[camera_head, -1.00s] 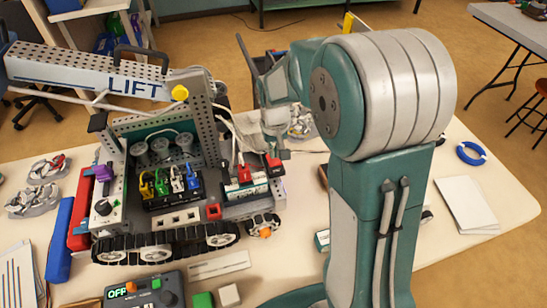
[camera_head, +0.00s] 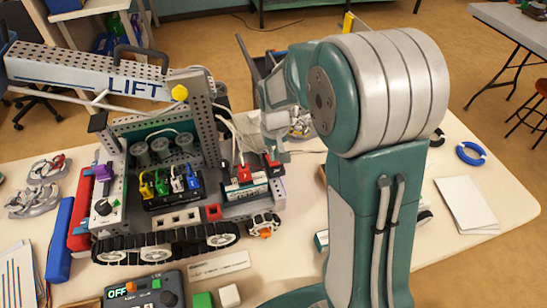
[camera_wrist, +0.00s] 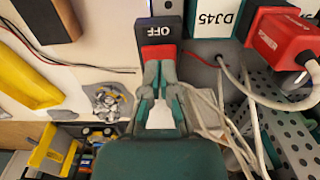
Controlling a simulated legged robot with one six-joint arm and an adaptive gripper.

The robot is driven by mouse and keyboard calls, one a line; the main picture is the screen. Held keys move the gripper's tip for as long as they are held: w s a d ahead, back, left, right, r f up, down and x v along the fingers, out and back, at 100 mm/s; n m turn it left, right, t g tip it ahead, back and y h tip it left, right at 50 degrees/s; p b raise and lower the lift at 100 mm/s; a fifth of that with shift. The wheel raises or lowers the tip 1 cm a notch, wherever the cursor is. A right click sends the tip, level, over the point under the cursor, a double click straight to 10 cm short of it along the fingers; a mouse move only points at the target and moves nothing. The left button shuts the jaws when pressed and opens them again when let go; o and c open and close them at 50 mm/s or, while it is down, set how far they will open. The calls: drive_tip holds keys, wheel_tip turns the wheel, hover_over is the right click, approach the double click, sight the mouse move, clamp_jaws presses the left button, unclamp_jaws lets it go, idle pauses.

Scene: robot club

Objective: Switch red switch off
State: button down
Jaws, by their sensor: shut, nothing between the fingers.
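The red switch (camera_wrist: 158,52) shows in the wrist view as a red rocker on a dark housing. An upside-down OFF label (camera_wrist: 159,31) is beyond it. My gripper (camera_wrist: 158,64) is shut and empty, with its fingertips at the near edge of the red rocker. I cannot tell whether they press on it. The fingers partly hide the rocker, so its tilt is unclear. In the head view the red switch (camera_head: 272,160) is small, at the right side of the tracked robot (camera_head: 165,235), just below my gripper (camera_head: 277,153).
A red plug (camera_wrist: 285,40) with cables is right of the switch, near a DJ45 label (camera_wrist: 219,17). Loose wires and a perforated metal plate (camera_wrist: 285,115) lie close to my gripper. A controller (camera_head: 145,291) with an OFF display is at the front.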

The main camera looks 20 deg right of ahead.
sight(274, 162)
drive_tip(key=shift+f, duration=0.75)
idle(0.4)
drive_tip(key=shift+r, duration=3.55)
drive_tip(key=shift+s+r, duration=0.1)
drive_tip(key=shift+r, duration=0.05)
drive_tip(key=s+r+t, duration=0.2)
drive_tip(key=s+r, duration=0.3)
drive_tip(key=s, duration=0.5)
drive_tip(key=s+r+t, duration=0.3)
drive_tip(key=s+r, duration=0.3)
drive_tip(key=s, duration=0.4)
drive_tip(key=shift+s+r+t, duration=0.15)
drive_tip(key=shift+s+t, duration=0.15)
drive_tip(key=shift+s, duration=0.1)
